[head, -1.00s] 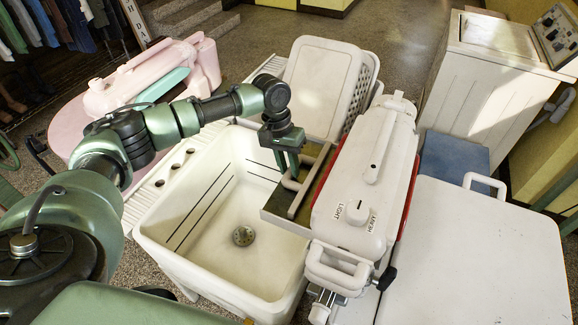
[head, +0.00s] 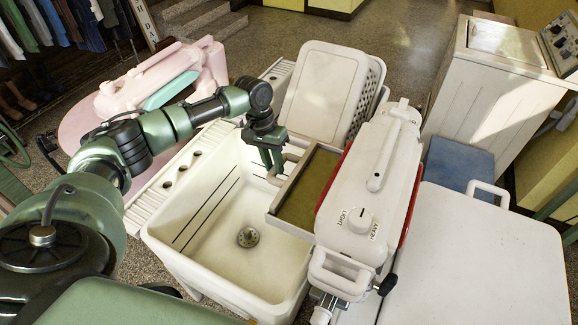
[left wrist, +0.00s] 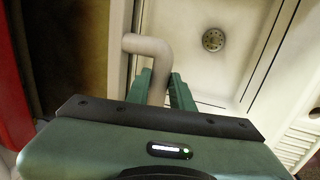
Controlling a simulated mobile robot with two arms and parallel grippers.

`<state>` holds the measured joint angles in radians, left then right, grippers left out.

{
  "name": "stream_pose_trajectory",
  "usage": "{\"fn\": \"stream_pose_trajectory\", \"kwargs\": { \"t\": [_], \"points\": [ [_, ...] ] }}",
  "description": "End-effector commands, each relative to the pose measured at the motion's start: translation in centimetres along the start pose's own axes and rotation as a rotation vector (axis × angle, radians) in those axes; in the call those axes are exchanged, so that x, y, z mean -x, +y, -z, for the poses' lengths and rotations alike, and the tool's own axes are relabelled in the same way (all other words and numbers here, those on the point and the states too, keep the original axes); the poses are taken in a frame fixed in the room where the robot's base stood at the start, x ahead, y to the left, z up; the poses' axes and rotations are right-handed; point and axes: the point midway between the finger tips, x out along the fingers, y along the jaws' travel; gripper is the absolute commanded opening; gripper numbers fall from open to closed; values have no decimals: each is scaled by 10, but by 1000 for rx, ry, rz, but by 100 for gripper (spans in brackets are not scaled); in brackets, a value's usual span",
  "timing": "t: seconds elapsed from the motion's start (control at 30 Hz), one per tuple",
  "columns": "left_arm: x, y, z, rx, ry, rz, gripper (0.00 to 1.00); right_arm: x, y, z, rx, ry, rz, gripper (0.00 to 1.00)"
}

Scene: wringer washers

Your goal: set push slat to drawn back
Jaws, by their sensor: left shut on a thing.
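The push slat (head: 290,184) is a pale bar lying across a shallow olive-floored tray beside the wringer head (head: 365,185). It stands at the tray's sink-side end, away from the wringer. My left gripper (head: 270,158) is shut on the slat's pale tubular handle, over the sink's right rim. In the left wrist view the green fingers (left wrist: 160,88) close around the bent handle (left wrist: 150,47). My right gripper is in neither view.
The white sink (head: 190,235) with its drain lies open below and left of the slat. A white basket (head: 325,90) stands behind. A white lidded unit (head: 475,255) is at the right, and a pink machine (head: 150,80) is at the back left.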

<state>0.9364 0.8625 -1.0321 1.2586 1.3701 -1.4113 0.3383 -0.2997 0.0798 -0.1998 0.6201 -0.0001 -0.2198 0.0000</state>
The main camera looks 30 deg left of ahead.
Motion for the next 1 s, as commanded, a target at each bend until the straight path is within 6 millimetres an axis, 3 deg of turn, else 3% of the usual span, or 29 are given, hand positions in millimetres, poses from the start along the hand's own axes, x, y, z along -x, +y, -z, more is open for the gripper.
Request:
{"fn": "stream_pose_trajectory", "kwargs": {
  "t": [0.1,0.37,0.4,0.47,0.8,1.0],
  "points": [
    [3,-9,0,2,1,0,0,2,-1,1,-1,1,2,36],
    [2,-11,0,2,1,3,0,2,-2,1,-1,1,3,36],
    [2,-11,0,3,1,3,31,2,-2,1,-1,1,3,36],
    [2,-11,0,3,1,3,44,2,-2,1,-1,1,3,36],
    [4,-9,0,1,2,0,44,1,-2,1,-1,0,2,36],
    [29,-11,1,1,6,0,44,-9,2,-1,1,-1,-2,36]
  ]
}}
